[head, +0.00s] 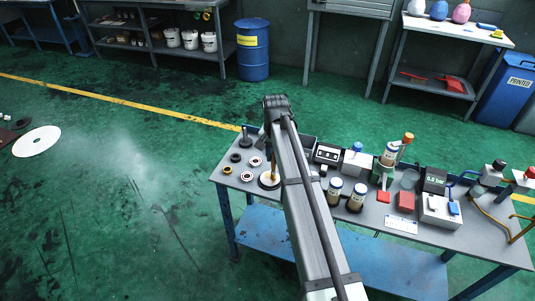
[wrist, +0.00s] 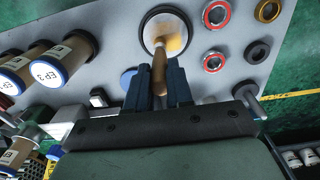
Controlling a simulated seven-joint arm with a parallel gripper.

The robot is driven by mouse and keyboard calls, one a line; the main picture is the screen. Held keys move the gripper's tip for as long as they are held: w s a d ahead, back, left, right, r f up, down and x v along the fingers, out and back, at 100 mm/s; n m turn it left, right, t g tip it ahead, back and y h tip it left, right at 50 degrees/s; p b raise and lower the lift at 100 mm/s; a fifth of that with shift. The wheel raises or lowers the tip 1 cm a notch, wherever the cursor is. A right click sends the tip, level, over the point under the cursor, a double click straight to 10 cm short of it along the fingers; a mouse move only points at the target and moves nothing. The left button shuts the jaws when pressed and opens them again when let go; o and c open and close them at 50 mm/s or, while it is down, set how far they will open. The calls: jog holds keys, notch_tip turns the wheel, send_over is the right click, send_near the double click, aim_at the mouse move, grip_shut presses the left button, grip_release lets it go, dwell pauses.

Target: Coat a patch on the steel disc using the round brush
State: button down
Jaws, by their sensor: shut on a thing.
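The steel disc (head: 267,183) lies on the left part of the bench, partly behind my arm. In the wrist view the disc (wrist: 152,22) is pale with a dark rim, and an amber patch (wrist: 178,36) shows on it. My gripper (wrist: 155,70) is shut on the wooden handle of the round brush (wrist: 159,76). The brush points at the disc, its head over the disc beside the amber patch; I cannot tell whether the bristles touch. In the head view the brush handle (head: 274,167) stands above the disc, and my gripper is mostly hidden by the arm.
Several small rings, including a brass one (head: 227,170), lie left of the disc. Labelled jars (head: 334,190) stand right of my arm. A bottle in a green stand (head: 389,155), red blocks (head: 405,200) and boxes crowd the bench's right side.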

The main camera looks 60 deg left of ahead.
jog(key=shift+s+a, duration=1.2)
jog(key=shift+s, duration=0.8)
jog(key=shift+w+d, duration=2.4)
jog(key=shift+d, duration=0.05)
notch_tip(320, 180, up, 8)
